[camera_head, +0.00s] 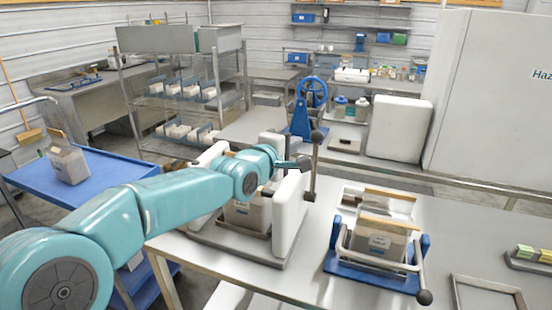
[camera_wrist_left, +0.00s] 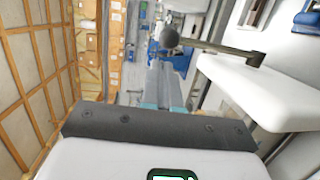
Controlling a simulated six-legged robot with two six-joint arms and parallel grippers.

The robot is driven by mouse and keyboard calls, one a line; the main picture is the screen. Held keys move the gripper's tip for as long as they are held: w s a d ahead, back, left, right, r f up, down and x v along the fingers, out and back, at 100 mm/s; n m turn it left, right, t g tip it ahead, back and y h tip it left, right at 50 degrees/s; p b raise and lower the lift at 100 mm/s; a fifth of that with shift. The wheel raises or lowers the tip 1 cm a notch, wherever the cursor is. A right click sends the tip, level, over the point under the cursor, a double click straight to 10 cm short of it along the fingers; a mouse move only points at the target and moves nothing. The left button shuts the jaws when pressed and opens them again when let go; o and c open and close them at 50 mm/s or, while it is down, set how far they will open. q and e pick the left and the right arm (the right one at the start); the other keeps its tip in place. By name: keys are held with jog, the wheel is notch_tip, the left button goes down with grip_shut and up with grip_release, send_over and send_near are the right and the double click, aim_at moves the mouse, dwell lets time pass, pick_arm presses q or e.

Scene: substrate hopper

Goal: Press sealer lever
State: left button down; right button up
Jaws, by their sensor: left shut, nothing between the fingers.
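A lever with a dark ball knob (camera_head: 317,136) stands nearly upright at the right side of a white two-block machine (camera_head: 289,215). A tan bag (camera_head: 243,213) sits between its white blocks, partly hidden by my left arm. My left gripper (camera_head: 303,163) is shut and empty, just left of the lever rod, below the knob. I cannot tell whether it touches the rod. In the left wrist view the knob (camera_wrist_left: 170,37) shows at top centre, its rod running right to a white block (camera_wrist_left: 262,92). My right gripper is out of view.
A blue-based stand (camera_head: 335,262) with another bag and a U-shaped lever with a black knob (camera_head: 424,297) stands to the right. A blue cart (camera_head: 112,172) with a bag is at left. An empty metal frame (camera_head: 488,296) lies at the front right of the table.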

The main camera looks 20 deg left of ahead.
pick_arm(q)
jog(key=b+v, duration=0.1)
jog(key=v, duration=0.5)
jog(key=shift+r+b, duration=0.3)
jog(key=shift+b, duration=0.05)
jog(key=shift+d, duration=0.1)
